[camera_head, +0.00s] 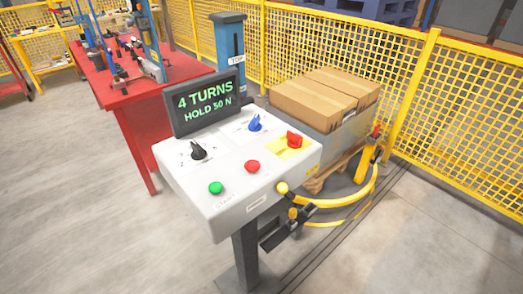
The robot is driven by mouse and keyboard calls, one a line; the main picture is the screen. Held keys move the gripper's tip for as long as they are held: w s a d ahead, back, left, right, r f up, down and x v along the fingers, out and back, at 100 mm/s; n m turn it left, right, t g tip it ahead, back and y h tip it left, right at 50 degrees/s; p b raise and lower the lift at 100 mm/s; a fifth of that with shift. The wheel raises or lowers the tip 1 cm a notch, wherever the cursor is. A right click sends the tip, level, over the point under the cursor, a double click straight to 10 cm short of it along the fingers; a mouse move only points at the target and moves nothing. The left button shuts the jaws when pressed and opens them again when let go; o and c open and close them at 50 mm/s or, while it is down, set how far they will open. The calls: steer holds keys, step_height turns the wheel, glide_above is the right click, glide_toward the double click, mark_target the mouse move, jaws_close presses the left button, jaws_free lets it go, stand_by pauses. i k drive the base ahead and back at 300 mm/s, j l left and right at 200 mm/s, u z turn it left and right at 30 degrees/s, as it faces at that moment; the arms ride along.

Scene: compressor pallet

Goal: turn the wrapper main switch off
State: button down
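The wrapper's control panel is a pale grey sloped console (222,172) on a dark post. A red rotary switch (294,139) sits on a yellow plate at the panel's upper right; it looks like the main switch. Its handle appears slanted, but its on or off marks are too small to read. The display (205,103) behind the controls is lit and reads "4 TURNS HOLD 50 N". I cannot make out my gripper in this view.
The panel also has a black knob (198,151), a blue knob (255,123), a red button (252,167) and a green button (216,187). Boxes (313,101), yellow tubing (350,205) and yellow mesh fencing (465,110) stand behind. A red bench (140,113) stands left; the left floor is clear.

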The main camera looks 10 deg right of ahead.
mark_target(295, 142)
steer(key=i+l+u, duration=0.75)
steer(key=l, duration=0.25)
steer(key=i, duration=0.15)
